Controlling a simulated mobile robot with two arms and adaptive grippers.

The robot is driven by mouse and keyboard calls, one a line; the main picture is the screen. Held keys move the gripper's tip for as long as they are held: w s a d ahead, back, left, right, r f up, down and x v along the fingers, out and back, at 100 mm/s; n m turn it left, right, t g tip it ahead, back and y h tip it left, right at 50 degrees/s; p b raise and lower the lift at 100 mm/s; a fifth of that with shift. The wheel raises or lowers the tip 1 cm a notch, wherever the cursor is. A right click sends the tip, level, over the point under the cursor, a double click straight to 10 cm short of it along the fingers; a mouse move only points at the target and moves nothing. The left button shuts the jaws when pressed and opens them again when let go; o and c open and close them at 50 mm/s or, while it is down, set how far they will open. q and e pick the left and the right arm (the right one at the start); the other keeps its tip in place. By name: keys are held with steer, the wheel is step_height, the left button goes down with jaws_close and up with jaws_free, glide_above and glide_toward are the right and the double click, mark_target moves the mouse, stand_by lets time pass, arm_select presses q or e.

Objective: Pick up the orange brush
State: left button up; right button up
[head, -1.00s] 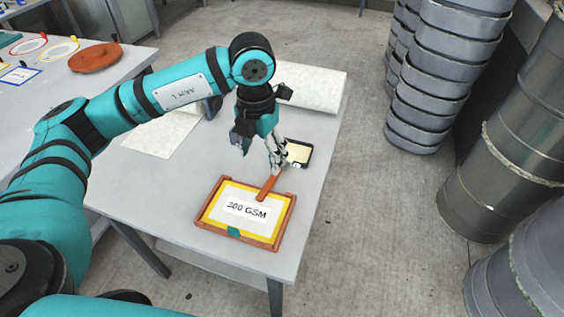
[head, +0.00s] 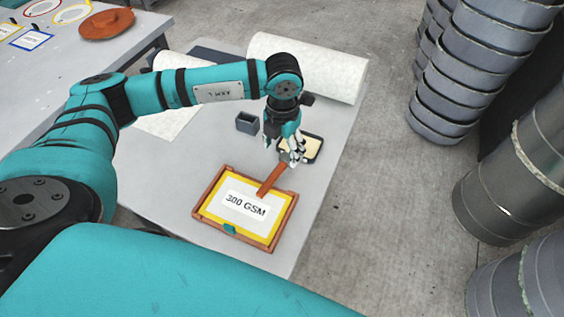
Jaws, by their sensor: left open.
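The orange brush (head: 271,179) lies with its handle end over the top edge of a wooden frame. Its other end points up and right, toward a small dark tray with pale contents (head: 313,149). My left gripper (head: 291,159) is open, fingers pointing down, right at the brush's upper end. Its fingers and arm hide the brush's head, and I cannot tell whether they touch it. My right gripper is not in view.
The wooden frame (head: 207,199) holds a yellow-bordered "300 GSM" card. A small grey box (head: 247,123) and a white roll (head: 310,70) stand behind on the grey table (head: 180,190). Grey stacked moulds (head: 470,70) stand right. The table's right strip is clear.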

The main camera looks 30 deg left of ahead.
mark_target(282, 165)
arm_select(q)
step_height(282, 165, down, 3)
steer(key=shift+w+r, duration=0.1)
steer(key=shift+r, duration=0.05)
steer(key=shift+f+p, duration=0.2)
steer(key=shift+p, duration=0.15)
steer(key=f, duration=0.1)
steer(key=f+p, duration=0.1)
steer(key=f, duration=0.1)
steer(key=shift+w+a+f, duration=0.15)
steer(key=shift+w+f, duration=0.15)
steer(key=shift+f, duration=0.55)
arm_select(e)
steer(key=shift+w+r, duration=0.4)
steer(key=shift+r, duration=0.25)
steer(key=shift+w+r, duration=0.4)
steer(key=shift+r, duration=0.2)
arm_select(q)
jaws_close()
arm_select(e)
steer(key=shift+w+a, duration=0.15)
